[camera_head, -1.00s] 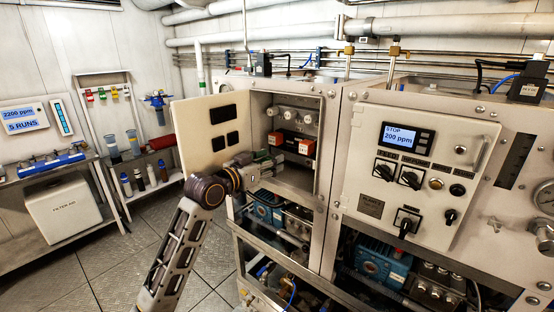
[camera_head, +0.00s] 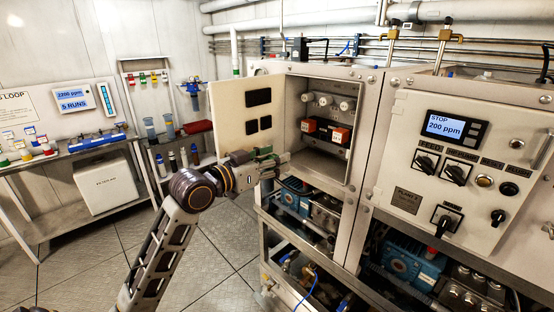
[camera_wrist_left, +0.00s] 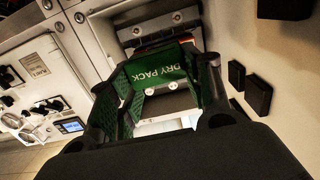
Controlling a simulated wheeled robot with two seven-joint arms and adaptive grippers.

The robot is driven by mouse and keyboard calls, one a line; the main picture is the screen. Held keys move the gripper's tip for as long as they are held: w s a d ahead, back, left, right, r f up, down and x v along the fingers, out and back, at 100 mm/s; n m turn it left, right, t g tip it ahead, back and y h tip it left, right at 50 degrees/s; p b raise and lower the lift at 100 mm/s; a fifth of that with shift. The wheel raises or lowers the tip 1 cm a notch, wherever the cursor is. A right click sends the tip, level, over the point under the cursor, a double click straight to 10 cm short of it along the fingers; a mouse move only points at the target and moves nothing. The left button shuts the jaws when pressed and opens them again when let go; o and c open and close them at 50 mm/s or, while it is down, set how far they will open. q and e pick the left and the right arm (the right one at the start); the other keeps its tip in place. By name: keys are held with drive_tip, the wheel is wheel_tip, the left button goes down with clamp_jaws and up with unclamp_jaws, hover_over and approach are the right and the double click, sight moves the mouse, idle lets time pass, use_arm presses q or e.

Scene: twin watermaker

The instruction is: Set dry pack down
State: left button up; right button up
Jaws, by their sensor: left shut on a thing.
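The dry pack (camera_wrist_left: 158,68) is a green piece with white "DRY PACK" lettering, upside down in the left wrist view. My left gripper (camera_wrist_left: 162,80) is shut on it, with a green-padded finger on either side. In the head view my left gripper (camera_head: 272,164) is just outside the lower left edge of the open cabinet (camera_head: 352,172), beside its open door. The pack is too small there to tell from the gripper's green parts. My right gripper is not in view.
Orange-and-black blocks (camera_head: 340,135) sit inside the cabinet. The floor (camera_head: 190,250) between is clear.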

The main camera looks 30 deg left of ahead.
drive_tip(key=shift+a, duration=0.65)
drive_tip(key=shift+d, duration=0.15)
